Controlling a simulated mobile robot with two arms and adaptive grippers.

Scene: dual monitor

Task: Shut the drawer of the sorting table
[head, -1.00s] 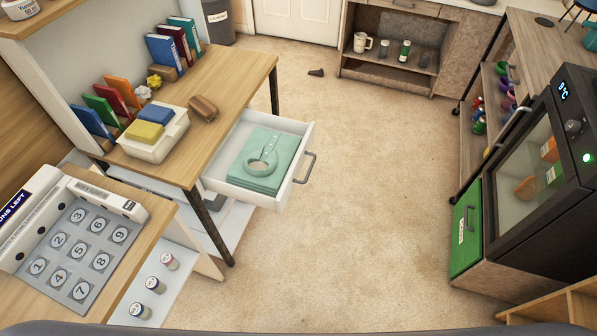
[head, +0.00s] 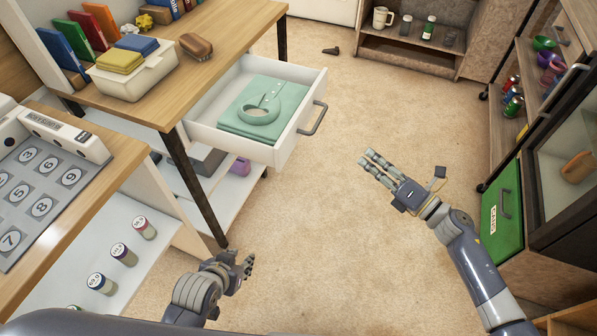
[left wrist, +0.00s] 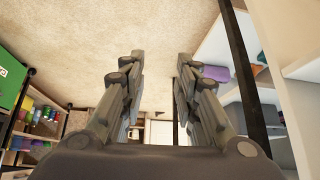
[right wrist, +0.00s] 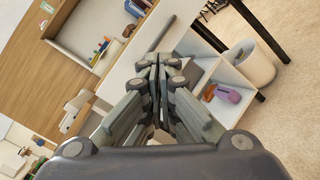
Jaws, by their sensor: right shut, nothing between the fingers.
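The white drawer (head: 292,139) of the sorting table (head: 224,40) is pulled out in the head view, with a grey handle (head: 314,118) on its front. A folded green shirt (head: 262,108) lies in the drawer. My right gripper (head: 369,160) is shut and empty, to the right of the drawer handle and apart from it. It also shows shut in the right wrist view (right wrist: 160,62). My left gripper (head: 246,264) is low in the head view, below the drawer and clear of it. The left wrist view shows its fingers (left wrist: 155,65) apart with nothing between them.
A keypad desk (head: 110,180) stands at the left, with several bottles on the shelf beside it. A green drawer (head: 502,220) and a dark glass-door cabinet (head: 563,160) stand at the right. The carpet between is mostly free.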

